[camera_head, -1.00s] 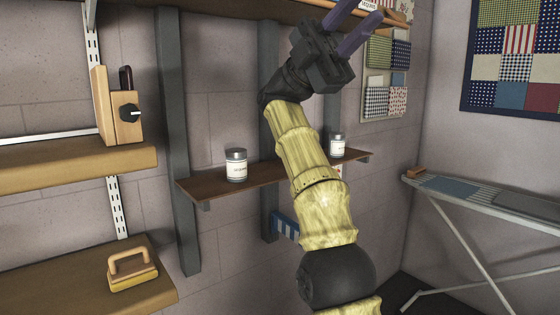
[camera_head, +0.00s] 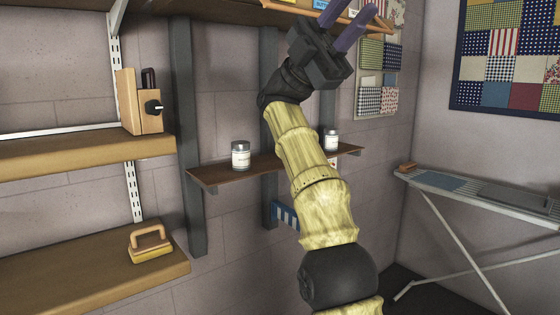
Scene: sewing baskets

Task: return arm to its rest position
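My arm (camera_head: 322,205) rises from the bottom right of centre, with yellow sleeve-like links and black joints. My gripper (camera_head: 357,20) is at the top, pointing up and right. Its two purple fingers stand apart with nothing visible between them, though the fingertips come close to the top edge of the view. In the picture the gripper overlaps the upper shelf edge; I cannot tell whether they touch. The arm hides part of the small wall shelf behind it.
The small wall shelf (camera_head: 222,174) holds two white jars (camera_head: 240,155) (camera_head: 331,140). At left, wooden shelves (camera_head: 90,150) hold a wooden box (camera_head: 140,102) and a wood-handled block (camera_head: 150,244). An ironing board (camera_head: 470,193) stands right. A quilt (camera_head: 510,55) hangs on the wall.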

